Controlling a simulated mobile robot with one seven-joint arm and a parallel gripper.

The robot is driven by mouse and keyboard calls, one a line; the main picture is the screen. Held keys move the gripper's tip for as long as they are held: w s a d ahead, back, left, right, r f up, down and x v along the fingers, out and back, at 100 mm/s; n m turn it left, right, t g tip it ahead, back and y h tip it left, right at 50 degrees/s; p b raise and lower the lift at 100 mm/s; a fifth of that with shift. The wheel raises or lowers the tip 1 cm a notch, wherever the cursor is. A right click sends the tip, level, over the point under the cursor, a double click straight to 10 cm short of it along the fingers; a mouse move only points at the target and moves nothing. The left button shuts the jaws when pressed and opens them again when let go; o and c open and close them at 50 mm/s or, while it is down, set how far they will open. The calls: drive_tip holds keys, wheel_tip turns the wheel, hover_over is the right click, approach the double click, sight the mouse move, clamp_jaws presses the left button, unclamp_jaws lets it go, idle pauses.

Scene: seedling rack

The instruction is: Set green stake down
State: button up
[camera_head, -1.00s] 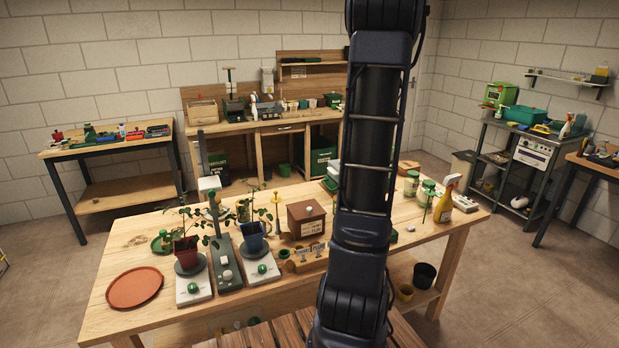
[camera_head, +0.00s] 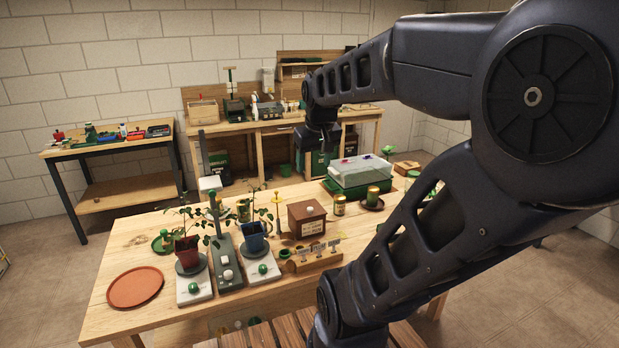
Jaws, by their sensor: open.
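My gripper (camera_head: 317,160) hangs at the end of my arm, pointing down above the back part of the wooden bench (camera_head: 125,240). It is small and dark against the shelves behind, and no stake shows in it. I cannot make out the green stake in this view; my arm covers much of the bench's right side. Two potted seedlings stand on the bench, one in a red pot (camera_head: 187,251) and one in a blue pot (camera_head: 255,238).
A wooden box (camera_head: 306,219), a label rack (camera_head: 316,257) and a clear-covered green tray (camera_head: 361,174) stand near the middle and back. A terracotta saucer (camera_head: 135,287) lies at the left. The bench's left corner is mostly clear.

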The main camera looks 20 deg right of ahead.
drive_tip(key=s+a+f, duration=0.2)
drive_tip(key=s+a, duration=0.1)
drive_tip(key=s, duration=0.2)
drive_tip(key=shift+a+m+t+y, duration=0.3)
